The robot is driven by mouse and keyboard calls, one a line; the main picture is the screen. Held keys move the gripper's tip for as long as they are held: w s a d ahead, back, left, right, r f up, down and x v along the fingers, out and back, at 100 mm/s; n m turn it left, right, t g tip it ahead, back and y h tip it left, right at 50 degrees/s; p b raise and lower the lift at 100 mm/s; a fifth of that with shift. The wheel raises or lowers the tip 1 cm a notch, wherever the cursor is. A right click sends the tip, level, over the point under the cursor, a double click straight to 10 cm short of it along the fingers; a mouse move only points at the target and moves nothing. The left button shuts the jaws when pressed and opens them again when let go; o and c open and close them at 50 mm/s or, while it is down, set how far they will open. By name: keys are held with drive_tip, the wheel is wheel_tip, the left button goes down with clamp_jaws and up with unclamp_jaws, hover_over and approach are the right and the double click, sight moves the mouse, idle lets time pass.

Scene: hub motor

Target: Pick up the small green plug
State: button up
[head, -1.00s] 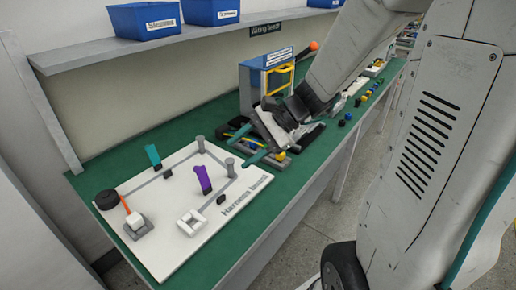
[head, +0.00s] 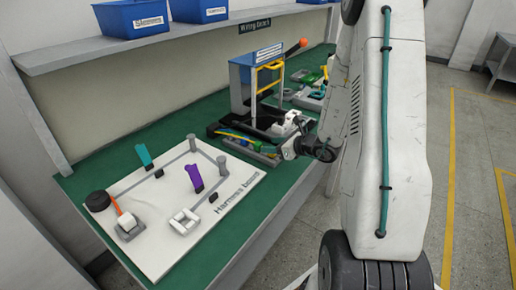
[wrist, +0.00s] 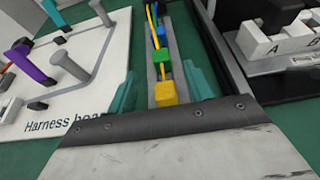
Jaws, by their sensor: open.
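In the wrist view, my gripper (wrist: 162,92) is open, with one teal finger on each side of a narrow grey tray (wrist: 153,98). A yellow plug (wrist: 166,93) lies between the fingers at the near end of the tray. Just beyond it is a small green plug (wrist: 161,55), partly hidden by a yellow wire, and then a blue plug (wrist: 158,32). Nothing is held. In the head view, the wrist end of my arm is over the bench by the tray; the fingertips and the green plug cannot be made out there.
The white harness board (head: 165,240), with grey posts and purple and teal upright pieces, is left of the tray. A blue stand (head: 242,75) with a yellow frame rises behind. A white connector block marked A and B (wrist: 265,45) is at right in the wrist view.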

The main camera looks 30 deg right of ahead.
sight(260, 144)
drive_tip(key=x, duration=0.4)
drive_tip(key=shift+w+f, duration=0.1)
drive_tip(key=shift+w, duration=0.05)
drive_tip(key=c, duration=1.1)
drive_tip(key=shift+o, duration=0.2)
